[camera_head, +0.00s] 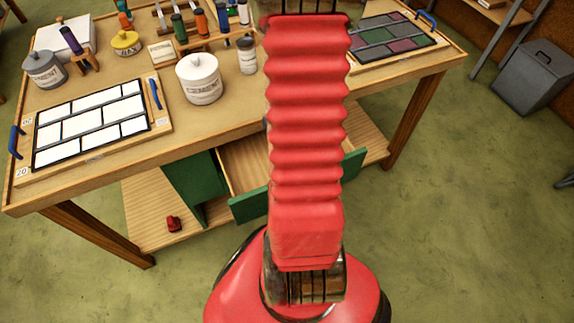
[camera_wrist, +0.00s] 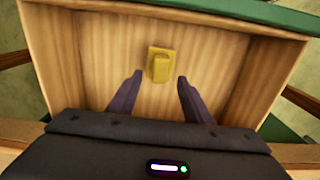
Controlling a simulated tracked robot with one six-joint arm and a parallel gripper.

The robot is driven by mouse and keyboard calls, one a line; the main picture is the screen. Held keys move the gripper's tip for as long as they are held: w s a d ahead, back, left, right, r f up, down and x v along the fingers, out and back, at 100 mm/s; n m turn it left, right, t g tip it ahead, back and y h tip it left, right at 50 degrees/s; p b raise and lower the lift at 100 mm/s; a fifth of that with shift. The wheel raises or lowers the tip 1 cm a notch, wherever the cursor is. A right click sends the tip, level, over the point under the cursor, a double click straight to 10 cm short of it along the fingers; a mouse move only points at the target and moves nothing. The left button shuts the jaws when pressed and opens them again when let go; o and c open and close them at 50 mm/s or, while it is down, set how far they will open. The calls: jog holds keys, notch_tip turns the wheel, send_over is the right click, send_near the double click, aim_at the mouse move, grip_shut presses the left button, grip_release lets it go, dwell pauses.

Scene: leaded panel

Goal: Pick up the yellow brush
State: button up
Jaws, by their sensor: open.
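A small yellow object (camera_wrist: 160,64), which looks like the yellow brush, lies on the wooden floor of an open drawer in the wrist view. It has a flat base with a raised block on top. My gripper (camera_wrist: 158,80) is open, with its two dark fingers reaching into the drawer on either side of the line to the yellow object. The object lies just past the fingertips, and nothing is between the fingers. In the head view my red arm hides the gripper and part of the drawer, and the yellow object does not show there.
The drawer (camera_head: 240,165) with a green front is pulled out under the wooden workbench (camera_head: 215,125). The bench holds a white lidded pot (camera_head: 199,80), a grey pot (camera_head: 45,70), a white-paned panel (camera_head: 92,123) and a dark coloured panel (camera_head: 390,42). A red item (camera_head: 173,223) lies on the lower shelf.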

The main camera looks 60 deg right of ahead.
jog(key=f, duration=0.3)
jog(key=shift+s+a+f, duration=0.15)
jog(key=shift+s+a, duration=0.05)
jog(key=shift+f, duration=0.9)
jog(key=shift+c, duration=0.2)
grip_shut()
